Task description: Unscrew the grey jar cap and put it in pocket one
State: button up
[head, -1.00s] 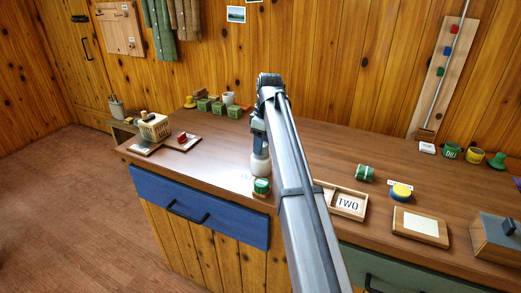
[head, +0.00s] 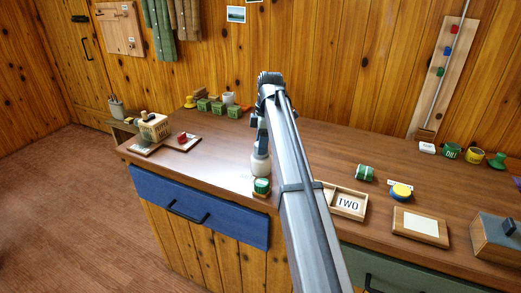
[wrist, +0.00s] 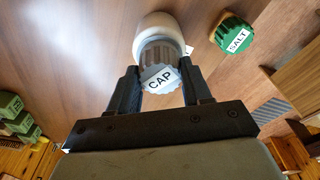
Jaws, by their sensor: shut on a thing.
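The grey cap (wrist: 160,79), with a label reading CAP, sits between my gripper's fingers in the wrist view. My gripper (wrist: 158,88) is shut on the cap's sides. The pale jar (wrist: 158,28) is directly beyond the cap, in line with it; I cannot tell whether the threads still engage. In the head view the jar (head: 260,167) stands on the counter behind the green salt container, and my arm hides most of the gripper. A two-part wooden tray (head: 362,216) lies right of my arm; its TWO pocket shows and the other is partly hidden by my arm.
The green salt container (wrist: 234,36) stands close beside the jar. A green striped tin (head: 364,173), a blue-and-yellow round container (head: 401,191) and a wooden board (head: 420,226) lie to the right. Several green blocks (head: 218,107) stand at the back left. The counter left of the jar is mostly clear.

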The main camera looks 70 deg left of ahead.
jog(key=n, duration=0.5)
jog(key=shift+n+h, duration=0.4)
jog(key=shift+r, duration=0.75)
dwell(0.6)
jog(key=shift+r, duration=1)
